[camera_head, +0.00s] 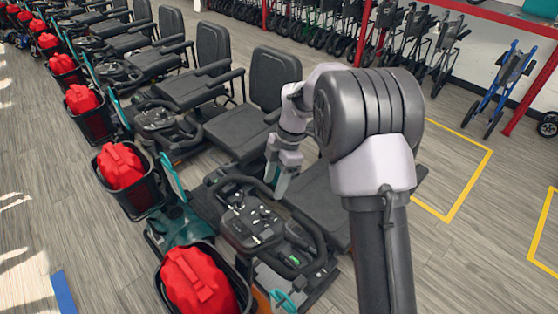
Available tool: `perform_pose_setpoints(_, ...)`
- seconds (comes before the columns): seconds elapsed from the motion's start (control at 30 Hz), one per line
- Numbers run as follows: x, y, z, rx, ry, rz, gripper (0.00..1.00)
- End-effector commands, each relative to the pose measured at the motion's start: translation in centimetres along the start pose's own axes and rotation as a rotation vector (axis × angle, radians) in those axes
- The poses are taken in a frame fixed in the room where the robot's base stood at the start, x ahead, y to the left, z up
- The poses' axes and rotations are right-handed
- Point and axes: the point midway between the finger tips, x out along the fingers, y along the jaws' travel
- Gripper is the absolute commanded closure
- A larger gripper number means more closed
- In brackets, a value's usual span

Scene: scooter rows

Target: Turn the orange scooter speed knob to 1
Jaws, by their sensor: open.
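A scooter's dark control panel (250,215) with a looped handlebar sits low in the middle of the view. Small pale and green marks show on it, but I cannot make out a speed knob or its setting. A small orange patch (262,299) shows at the bottom edge beside the nearest basket; I cannot tell whether it belongs to the same scooter as this panel. My gripper (281,188) is open and empty, pointing down just beyond the handlebar's far right side, apart from the panel's controls. My arm hides part of the seat behind it.
Black baskets with red bags (197,280) line the scooters' fronts. Teal bodywork (183,223) stands left of the panel. Black seats (274,80) rise behind. Folded walkers (403,42) and a blue walker (505,78) stand at the back. Floor is clear at left and right.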

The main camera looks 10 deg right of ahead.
Motion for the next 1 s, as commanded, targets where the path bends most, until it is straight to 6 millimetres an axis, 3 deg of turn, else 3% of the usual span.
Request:
perform_pose_setpoints(0.03, -2.0, 0.0, -0.1, 0.001, -0.002, 0.003, 0.49)
perform_pose_setpoints(0.1, -3.9, 0.0, -0.1, 0.0, -0.001, 0.002, 0.49)
perform_pose_setpoints(0.3, -7.0, 0.0, 0.0, -0.001, -0.001, 0.0, 0.49)
perform_pose_setpoints(0.83, -7.5, -0.2, -0.1, 0.016, -0.003, 0.004, 0.49)
perform_pose_setpoints(0.93, -9.7, -2.0, -1.1, 0.189, -0.024, 0.061, 0.49)
perform_pose_setpoints(1.0, -12.0, -5.2, -2.7, 0.442, -0.033, 0.144, 0.49)
